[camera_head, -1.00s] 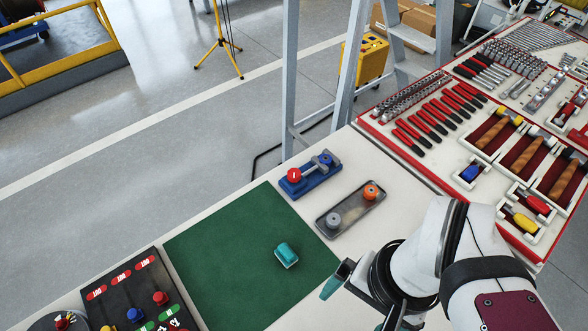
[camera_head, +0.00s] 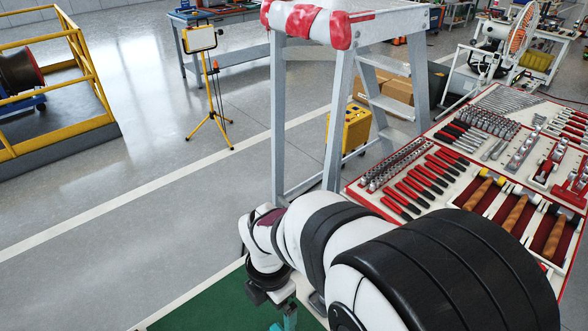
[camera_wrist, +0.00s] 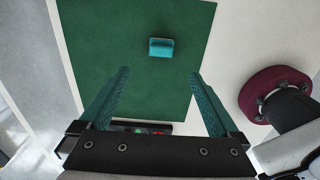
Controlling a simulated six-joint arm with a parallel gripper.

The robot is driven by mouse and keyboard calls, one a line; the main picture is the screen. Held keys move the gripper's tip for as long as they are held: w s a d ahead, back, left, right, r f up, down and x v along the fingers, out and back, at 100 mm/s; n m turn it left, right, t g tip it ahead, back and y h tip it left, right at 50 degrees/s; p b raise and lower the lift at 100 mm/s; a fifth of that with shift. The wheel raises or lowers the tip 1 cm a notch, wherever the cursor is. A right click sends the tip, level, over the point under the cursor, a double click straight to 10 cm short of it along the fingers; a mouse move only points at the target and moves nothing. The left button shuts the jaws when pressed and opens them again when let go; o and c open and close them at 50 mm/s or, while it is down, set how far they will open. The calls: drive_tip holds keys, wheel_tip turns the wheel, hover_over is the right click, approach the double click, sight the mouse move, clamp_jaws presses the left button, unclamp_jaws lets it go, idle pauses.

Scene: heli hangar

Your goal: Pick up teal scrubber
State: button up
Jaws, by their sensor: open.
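The teal scrubber (camera_wrist: 161,47) lies on the green mat (camera_wrist: 95,30) in the wrist view, at upper centre. It is a small rounded block with a paler edge along its underside. My gripper (camera_wrist: 161,78) is open and empty, its two teal fingers spread wide. The scrubber shows beyond the fingertips, between their lines, and the fingers do not touch it. In the head view my gripper (camera_head: 283,322) hangs over the mat (camera_head: 205,312) at the bottom edge, partly cut off. The scrubber cannot be seen in the head view.
A toolbox tray (camera_head: 352,190) with screwdrivers and sockets lies at the right. A stepladder (camera_head: 338,120) stands behind the bench. In the wrist view a dark control panel (camera_wrist: 125,127) shows between the fingers. White bench surface (camera_wrist: 245,40) is clear right of the mat.

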drive_tip(key=f, duration=1.2)
drive_tip(key=shift+w+d+f, duration=0.1)
drive_tip(key=shift+d+f, duration=0.1)
clamp_jaws()
drive_tip(key=shift+d+r, duration=0.2)
drive_tip(key=shift+r, duration=1)
drive_tip(key=shift+d+r, duration=0.2)
drive_tip(key=shift+r, duration=1)
drive_tip(key=d+r, duration=0.6)
drive_tip(key=d, duration=0.5)
drive_tip(key=shift+s+r, duration=0.2)
drive_tip(key=shift+s, duration=0.05)
drive_tip(key=c, duration=0.8)
unclamp_jaws()
drive_tip(key=c, duration=0.5)
